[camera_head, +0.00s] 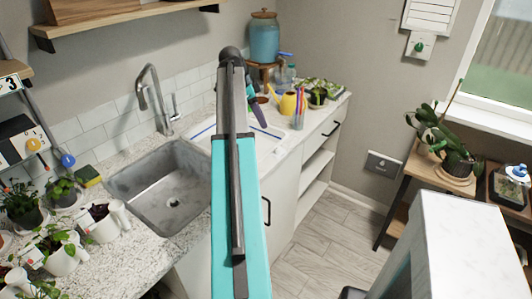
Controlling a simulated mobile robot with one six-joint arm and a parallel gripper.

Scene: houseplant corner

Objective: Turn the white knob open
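I cannot make out a white knob for certain. A green knob (419,47) sits on a small white wall plate at the upper right. At the right edge, a small blue and white part (517,172) sits on a dark planter; its kind is unclear. My teal and black arm rises through the middle of the view. My gripper is not visible; the far part of the arm is hidden behind the near link.
A steel sink (170,190) with a tall faucet (157,100) is set in the speckled counter. Potted plants and white watering cans (103,225) crowd the counter's left. A yellow watering can (287,104) stands at the back. The tiled floor (325,245) is clear right of the cabinet.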

